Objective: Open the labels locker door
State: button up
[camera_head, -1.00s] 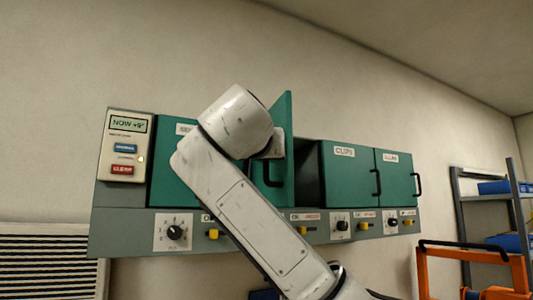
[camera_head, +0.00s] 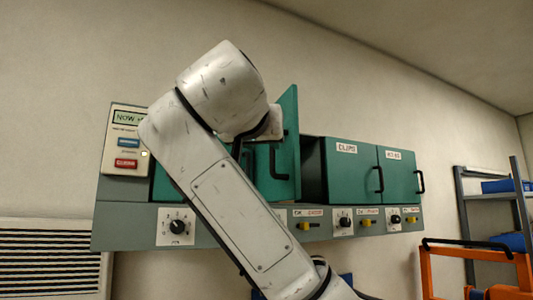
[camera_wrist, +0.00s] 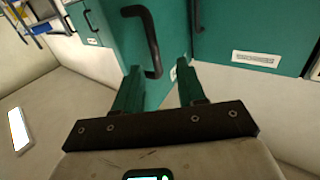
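The green locker row (camera_head: 400,225) hangs on the wall. One door (camera_head: 287,150) near its middle stands swung outward, with a dark opening to its right. That door has a black handle (camera_head: 272,160). No readable "labels" sign shows; the doors at the left are largely behind my arm. In the wrist view my gripper (camera_wrist: 158,70) has its two green fingers apart. A black door handle (camera_wrist: 150,40) stands just beyond the fingertips, its lower end showing between them. I cannot tell whether it touches a finger. In the head view the fingers are hidden.
Shut doors, one marked clips (camera_head: 350,170), are at the right. A control panel (camera_head: 126,140) is at the left, and knobs and yellow latches (camera_head: 304,227) line the lower strip. An orange frame (camera_head: 475,262) and a shelf rack (camera_head: 490,200) stand at the right.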

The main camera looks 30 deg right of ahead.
jog(key=shift+b+v, duration=0.3)
jog(key=shift+v, duration=1.65)
jog(key=shift+f, duration=0.1)
jog(key=w+d+f+n+g+y, duration=0.1)
jog(key=w+f+n+y, duration=0.2)
jog(key=f, duration=1.1)
jog(key=w+f+n+g+y, duration=0.1)
jog(key=w+f+y, duration=0.3)
jog(key=f, duration=0.9)
notch_tip(320, 180, down, 25)
jog(key=s+n+g+y, duration=0.2)
jog(key=s+g, duration=0.1)
jog(key=s+f+g+y, duration=0.1)
jog(key=s+f+g, duration=0.1)
jog(key=s+f, duration=0.65)
jog(key=s+f+g+y, duration=0.15)
jog(key=s+f, duration=0.35)
jog(key=f, duration=0.6)
jog(key=s+d+f+g, duration=0.1)
jog(key=s+f, duration=0.3)
jog(key=s, duration=0.4)
jog(key=s+d+f+n+g, duration=0.1)
jog(key=s+f, duration=0.3)
jog(key=s, duration=0.4)
jog(key=s+d+f+g, duration=0.1)
jog(key=s+f, duration=0.3)
jog(key=s, duration=0.4)
jog(key=shift+d+f+n+g, duration=0.3)
jog(key=shift+d+g, duration=0.1)
jog(key=shift+g, duration=0.25)
